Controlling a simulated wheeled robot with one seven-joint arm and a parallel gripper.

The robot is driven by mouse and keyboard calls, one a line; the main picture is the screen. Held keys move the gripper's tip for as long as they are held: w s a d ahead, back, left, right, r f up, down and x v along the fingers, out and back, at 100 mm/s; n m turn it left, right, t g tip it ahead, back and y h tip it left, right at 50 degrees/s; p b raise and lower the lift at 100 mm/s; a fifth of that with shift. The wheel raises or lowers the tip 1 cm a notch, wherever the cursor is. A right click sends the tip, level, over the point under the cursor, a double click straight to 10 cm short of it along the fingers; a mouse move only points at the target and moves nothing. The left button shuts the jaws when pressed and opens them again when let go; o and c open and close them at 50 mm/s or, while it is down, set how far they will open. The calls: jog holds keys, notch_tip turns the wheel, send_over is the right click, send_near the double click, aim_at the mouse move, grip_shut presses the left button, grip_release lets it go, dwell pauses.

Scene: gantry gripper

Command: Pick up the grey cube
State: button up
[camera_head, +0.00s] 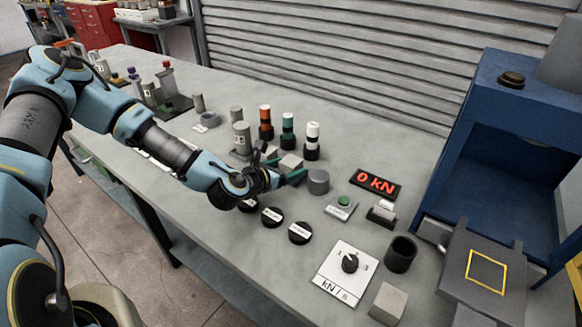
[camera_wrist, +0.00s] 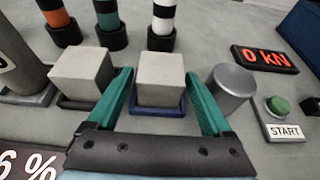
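My gripper (camera_wrist: 158,84) is open, with its green fingers spread to either side of a grey cube (camera_wrist: 160,72) in the wrist view. That cube sits on a small blue tray (camera_wrist: 150,110) beyond the gripper's dark palm. I cannot tell how far the fingertips reach past its near face. A second grey cube (camera_wrist: 84,72) sits on a dark tray just left of the left finger. In the head view my gripper (camera_head: 288,176) is low over the bench, beside a cube (camera_head: 290,162). Another grey block (camera_head: 388,303) stands at the bench's front right.
A grey cylinder (camera_wrist: 232,88) stands close to the right finger. Banded bottles (camera_wrist: 108,22) stand behind the cubes. A START button (camera_wrist: 280,116) and a red "0 kN" display (camera_wrist: 264,58) are at the right. A blue press (camera_head: 500,150) stands at the bench's right end.

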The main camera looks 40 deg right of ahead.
grip_shut()
dwell(0.5)
jog(key=shift+r, duration=0.1)
